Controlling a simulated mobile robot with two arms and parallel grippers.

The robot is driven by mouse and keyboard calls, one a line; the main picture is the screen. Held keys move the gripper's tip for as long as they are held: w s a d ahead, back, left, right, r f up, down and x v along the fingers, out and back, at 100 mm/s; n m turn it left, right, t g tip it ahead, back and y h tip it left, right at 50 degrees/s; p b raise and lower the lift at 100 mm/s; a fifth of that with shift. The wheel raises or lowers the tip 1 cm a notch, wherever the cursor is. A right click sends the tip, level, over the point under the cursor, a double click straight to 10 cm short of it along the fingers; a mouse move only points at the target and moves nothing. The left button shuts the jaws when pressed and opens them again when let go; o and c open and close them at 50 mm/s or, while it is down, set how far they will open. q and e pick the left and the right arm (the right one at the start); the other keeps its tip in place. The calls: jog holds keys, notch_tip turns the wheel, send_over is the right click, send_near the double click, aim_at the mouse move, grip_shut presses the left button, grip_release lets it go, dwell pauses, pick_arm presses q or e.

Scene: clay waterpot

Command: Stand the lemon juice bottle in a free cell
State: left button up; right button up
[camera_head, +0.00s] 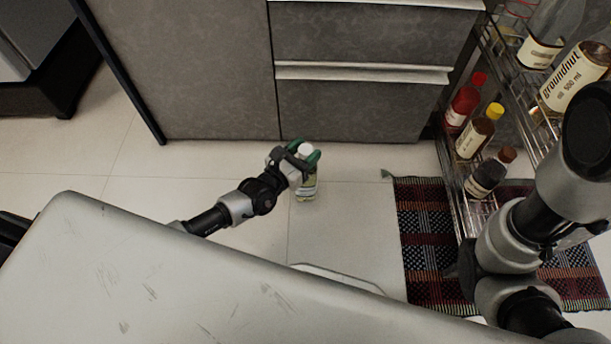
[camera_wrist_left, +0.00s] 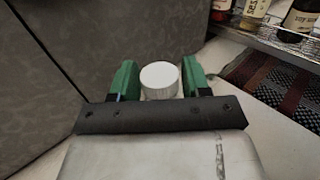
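The lemon juice bottle (camera_head: 307,188) appears to be the clear one with pale green contents and a white cap, upright in front of the grey cabinet. Its label is too small to read. My left gripper (camera_head: 304,157) is shut on its upper part, green fingers on both sides. In the left wrist view the white cap (camera_wrist_left: 160,80) sits between the fingers (camera_wrist_left: 160,83). I cannot tell whether its base touches the floor. The wire rack (camera_head: 461,210) at the right has a bare stretch at the near end of its lower tier. My right gripper is not in view.
The lower tier holds a red bottle (camera_head: 465,101), a yellow-capped bottle (camera_head: 476,134) and a dark brown-capped bottle (camera_head: 488,176). A groundnut oil bottle (camera_head: 575,77) is on the upper tier. A patterned rug (camera_head: 424,240) lies by the rack. Floor between bottle and rug is clear.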

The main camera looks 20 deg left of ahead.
pick_arm(q)
grip_shut()
jog(key=shift+r, duration=0.1)
